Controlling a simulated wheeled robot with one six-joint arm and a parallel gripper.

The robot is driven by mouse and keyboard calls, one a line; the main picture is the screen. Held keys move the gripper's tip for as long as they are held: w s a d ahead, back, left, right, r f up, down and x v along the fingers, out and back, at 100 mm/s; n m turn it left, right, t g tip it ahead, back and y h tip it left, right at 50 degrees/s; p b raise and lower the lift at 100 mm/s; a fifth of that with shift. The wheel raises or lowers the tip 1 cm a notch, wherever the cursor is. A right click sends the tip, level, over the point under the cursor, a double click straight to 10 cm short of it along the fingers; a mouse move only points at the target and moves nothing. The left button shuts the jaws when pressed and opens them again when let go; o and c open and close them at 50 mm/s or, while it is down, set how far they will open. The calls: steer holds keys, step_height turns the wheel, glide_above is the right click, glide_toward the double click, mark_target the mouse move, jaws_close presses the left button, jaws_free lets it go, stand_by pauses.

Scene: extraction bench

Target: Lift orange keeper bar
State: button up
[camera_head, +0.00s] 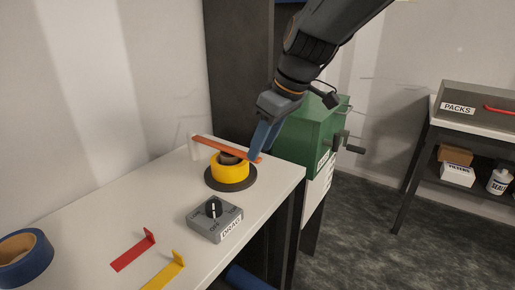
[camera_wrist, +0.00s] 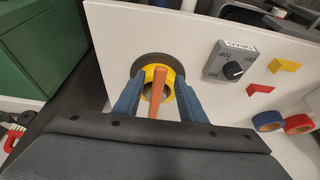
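The orange keeper bar (camera_head: 222,147) lies across the top of a yellow roll (camera_head: 231,172), which sits on a dark round base (camera_head: 211,184) on the white bench. The bar's far left end is by a small pale post (camera_head: 194,147). My gripper (camera_head: 262,140) comes down from above at the bar's right end. In the wrist view the orange bar (camera_wrist: 158,94) runs between the two blue fingers of my gripper (camera_wrist: 160,105), with gaps on both sides. The gripper is open and holds nothing. The yellow roll also shows around the bar (camera_wrist: 143,75).
A grey dial box (camera_head: 215,219) stands in front of the roll. Red (camera_head: 135,251) and yellow (camera_head: 166,271) angled pieces and a blue roll (camera_head: 24,262) lie nearer on the bench. A green box with a crank (camera_head: 309,133) stands close to my gripper's right.

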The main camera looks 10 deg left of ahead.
steer(key=shift+x, duration=1)
steer(key=shift+c, duration=0.3)
jaws_close()
steer(key=shift+w, duration=0.1)
steer(key=shift+a+r+p, duration=0.15)
steer(key=shift+r+p, duration=0.1)
steer(key=shift+p, duration=0.05)
